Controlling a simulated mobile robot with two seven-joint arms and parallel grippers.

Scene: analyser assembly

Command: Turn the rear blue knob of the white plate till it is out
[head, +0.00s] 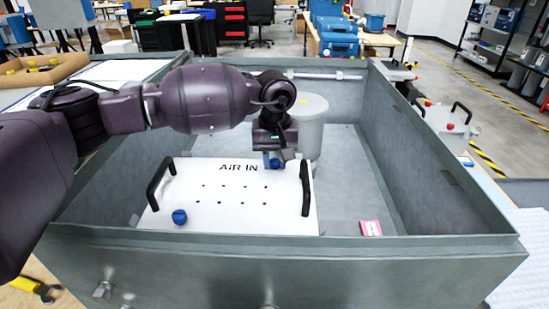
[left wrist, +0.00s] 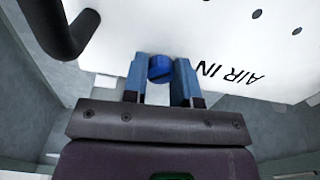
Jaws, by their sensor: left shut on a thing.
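The white plate (head: 230,215) with "AIR IN" lettering and two black handles lies inside the grey metal box. The rear blue knob (head: 274,164) is at the plate's far edge, partly covered by my left gripper (head: 273,158). In the left wrist view the rear knob (left wrist: 160,68) sits between the two blue fingers of my left gripper (left wrist: 160,80), which is shut on it. The front blue knob (head: 180,216) is at the plate's near left corner, with nothing touching it. My right gripper does not show.
The grey box (head: 290,245) has high walls around the plate. A grey cylinder (head: 311,125) stands just behind and right of the left gripper. A small pink and white block (head: 371,228) lies on the floor of the box at the right, where there is free room.

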